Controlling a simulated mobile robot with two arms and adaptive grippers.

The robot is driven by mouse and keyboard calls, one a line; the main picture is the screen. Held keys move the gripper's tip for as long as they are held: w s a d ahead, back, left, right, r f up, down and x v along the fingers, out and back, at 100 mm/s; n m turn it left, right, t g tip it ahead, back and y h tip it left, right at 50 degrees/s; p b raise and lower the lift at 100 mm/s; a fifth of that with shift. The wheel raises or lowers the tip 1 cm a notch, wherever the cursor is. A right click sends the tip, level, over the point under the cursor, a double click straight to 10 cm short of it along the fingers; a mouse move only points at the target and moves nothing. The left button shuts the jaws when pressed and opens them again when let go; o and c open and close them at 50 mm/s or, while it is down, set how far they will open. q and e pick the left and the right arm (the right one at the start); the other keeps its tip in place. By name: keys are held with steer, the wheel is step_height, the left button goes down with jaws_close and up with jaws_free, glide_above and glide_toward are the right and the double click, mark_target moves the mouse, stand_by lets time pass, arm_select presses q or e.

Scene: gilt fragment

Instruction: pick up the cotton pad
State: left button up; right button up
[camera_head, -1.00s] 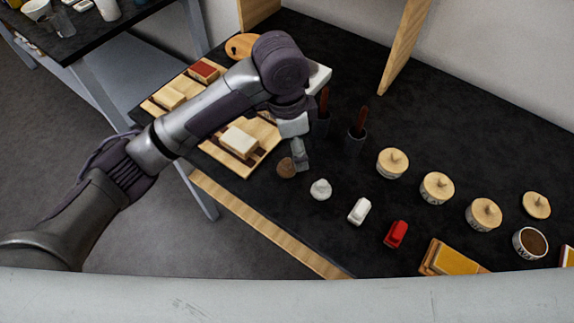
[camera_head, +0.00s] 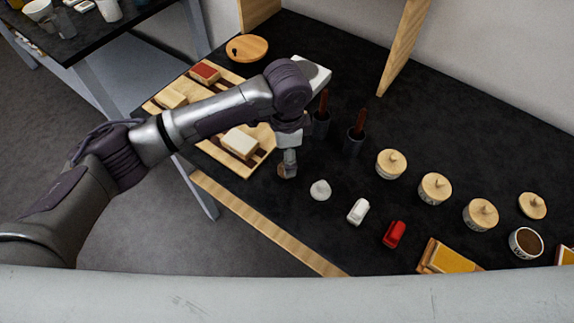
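A small white rounded lump (camera_head: 320,190), which may be the cotton pad, sits on the black table. A small brown rounded lump (camera_head: 282,171) sits just left of it, partly hidden by my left gripper. My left gripper (camera_head: 289,168) points down at the brown lump, a little left of the white one. Its fingers overlap the brown lump in the picture; I cannot tell whether they touch it or are open or shut. My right gripper is not in view.
Dark holders (camera_head: 353,142) with brown handles stand behind my gripper. A striped board (camera_head: 211,147) with blocks is left. The table's wooden front edge (camera_head: 265,228) is close.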

arm_select(q)
step_height(320, 180, down, 4)
steer(key=shift+f+p, duration=0.15)
steer(key=shift+p, duration=0.25)
steer(key=c, duration=1)
steer(key=shift+c, duration=0.3)
steer(key=shift+r, duration=0.65)
step_height(320, 180, up, 3)
steer(key=shift+f+b, duration=0.1)
steer(key=shift+b, duration=0.5)
steer(key=s+d+r+b, duration=0.2)
steer(key=s+d+r, duration=0.4)
steer(key=d, duration=0.4)
steer(key=shift+r, duration=0.55)
